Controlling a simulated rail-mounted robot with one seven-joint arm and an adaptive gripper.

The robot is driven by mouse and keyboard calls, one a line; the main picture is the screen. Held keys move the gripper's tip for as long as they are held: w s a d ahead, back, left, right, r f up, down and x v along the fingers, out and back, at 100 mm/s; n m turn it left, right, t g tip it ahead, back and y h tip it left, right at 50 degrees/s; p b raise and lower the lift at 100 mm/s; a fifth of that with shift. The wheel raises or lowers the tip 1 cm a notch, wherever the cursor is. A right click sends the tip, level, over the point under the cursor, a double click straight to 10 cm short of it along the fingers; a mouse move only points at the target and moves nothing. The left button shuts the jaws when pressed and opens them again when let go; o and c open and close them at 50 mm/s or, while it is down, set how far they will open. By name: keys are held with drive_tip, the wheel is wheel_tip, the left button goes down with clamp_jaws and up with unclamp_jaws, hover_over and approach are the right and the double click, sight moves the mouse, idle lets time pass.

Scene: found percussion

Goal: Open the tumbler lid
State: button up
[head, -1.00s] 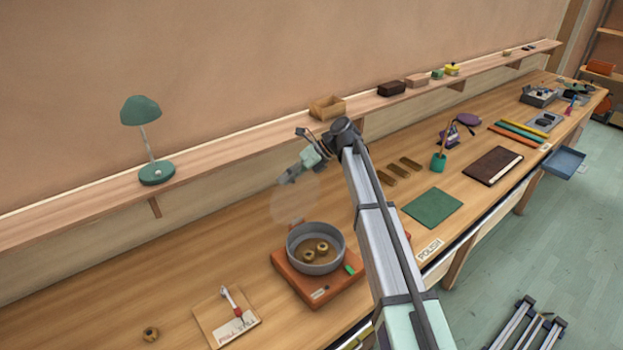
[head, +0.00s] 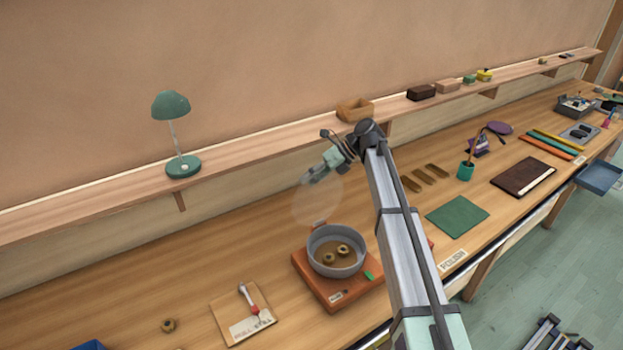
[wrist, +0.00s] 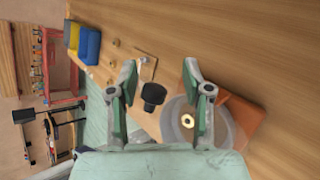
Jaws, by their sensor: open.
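The tumbler is a grey round drum (head: 337,268) on an orange base (head: 318,283), with two brass rings in it. Its clear round lid (head: 318,203) seems to stand raised at the drum's back left, off the drum's mouth. My gripper (head: 309,180) is by the upper part of the lid and hides some of it. In the wrist view my gripper (wrist: 158,76) is open, its fingers apart. A dark knob (wrist: 153,94) shows between and beyond them, probably the lid's. I cannot tell whether a finger touches the lid. The drum (wrist: 176,115) is partly behind the right finger.
A wooden tray (head: 222,312) with a red-tipped tool and a loose brass ring (head: 168,325) lie left of the tumbler. A green mat (head: 457,215) lies right. The bench left of the tumbler is mostly clear.

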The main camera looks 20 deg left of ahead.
drive_tip(key=v, duration=1.2)
